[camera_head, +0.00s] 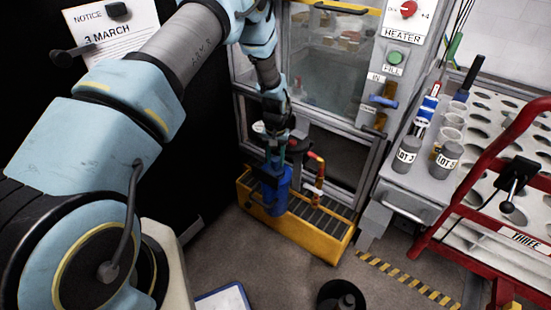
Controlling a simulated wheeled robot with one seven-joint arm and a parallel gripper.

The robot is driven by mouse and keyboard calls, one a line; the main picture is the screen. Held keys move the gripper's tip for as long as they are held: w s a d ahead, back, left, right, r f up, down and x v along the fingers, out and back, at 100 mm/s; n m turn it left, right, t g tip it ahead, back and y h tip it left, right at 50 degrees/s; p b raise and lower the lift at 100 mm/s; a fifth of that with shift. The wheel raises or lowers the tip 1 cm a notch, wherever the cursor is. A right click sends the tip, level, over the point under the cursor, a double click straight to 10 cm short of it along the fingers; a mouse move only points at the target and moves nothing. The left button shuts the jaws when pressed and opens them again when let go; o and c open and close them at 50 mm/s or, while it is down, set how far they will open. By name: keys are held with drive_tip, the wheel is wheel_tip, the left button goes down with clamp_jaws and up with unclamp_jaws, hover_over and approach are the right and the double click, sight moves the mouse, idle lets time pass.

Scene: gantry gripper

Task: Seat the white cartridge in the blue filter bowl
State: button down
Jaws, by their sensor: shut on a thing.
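The blue filter bowl (274,190) stands upright in the yellow-rimmed tray at the foot of the heater cabinet. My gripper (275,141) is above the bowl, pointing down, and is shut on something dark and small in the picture. I cannot tell what it holds. A small whitish patch shows at the gripper's left side, and a teal-green piece shows just below it. I cannot tell whether either belongs to the white cartridge. No whole white cartridge can be made out, and the inside of the bowl is hidden.
The yellow tray (322,248) has a dark slatted floor. A red-and-yellow pipe (318,178) stands right of the bowl. The heater cabinet (335,68) is behind. A red-railed cart (444,215) and a bench with labelled jars (405,155) are at right. A black bin (340,297) stands in front.

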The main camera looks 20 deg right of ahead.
drive_tip(key=shift+f+b, duration=0.85)
drive_tip(key=shift+f, duration=0.35)
drive_tip(key=shift+c, duration=1.8)
unclamp_jaws()
wheel_tip(320, 180, up, 11)
drive_tip(key=shift+f, duration=0.1)
